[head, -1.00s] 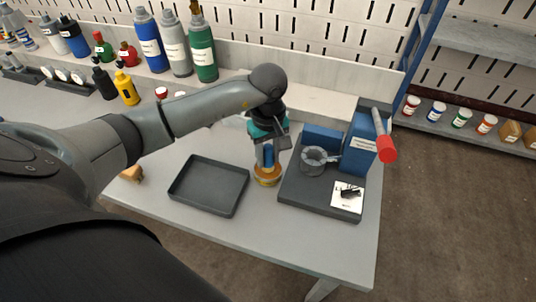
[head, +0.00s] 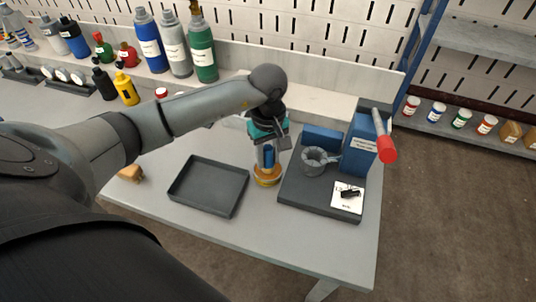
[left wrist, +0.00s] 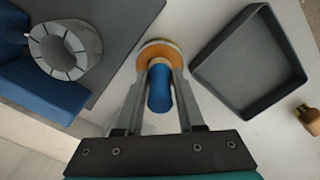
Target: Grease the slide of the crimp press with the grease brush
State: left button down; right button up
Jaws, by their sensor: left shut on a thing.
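My left gripper (head: 268,150) is shut on the blue handle of the grease brush (left wrist: 159,92). The brush points down at a round tin with an orange top (head: 267,180), which also shows in the left wrist view (left wrist: 150,48). The brush's lower end is at the tin; how deep it sits I cannot tell. The crimp press (head: 358,148) is blue with a red-ended lever and stands on a dark base to the right of the gripper. Its grey segmented ring (head: 314,161) faces up. The slide is not clearly distinguishable. My right gripper is not in view.
An empty dark tray (head: 208,186) lies left of the tin. A white card (head: 347,203) with a small black object lies on the press base. A small wooden-coloured object (head: 131,173) is at the left. Bottles (head: 150,45) line the back. The bench front is clear.

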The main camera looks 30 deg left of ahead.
aim_at(268, 147)
pick_arm(q)
jog(key=shift+r+p, duration=2.25)
jog(key=shift+r, duration=1.25)
jog(key=s+d+r+m, duration=0.2)
jog(key=d+r+m, duration=0.2)
jog(key=r, duration=0.3)
jog(key=s+d+r+m, duration=0.3)
jog(key=d+r+m, duration=0.1)
jog(key=r+m, duration=0.2)
jog(key=shift+s+d+r+m, duration=0.25)
jog(key=shift+r+m, duration=0.15)
jog(key=shift+m, duration=0.4)
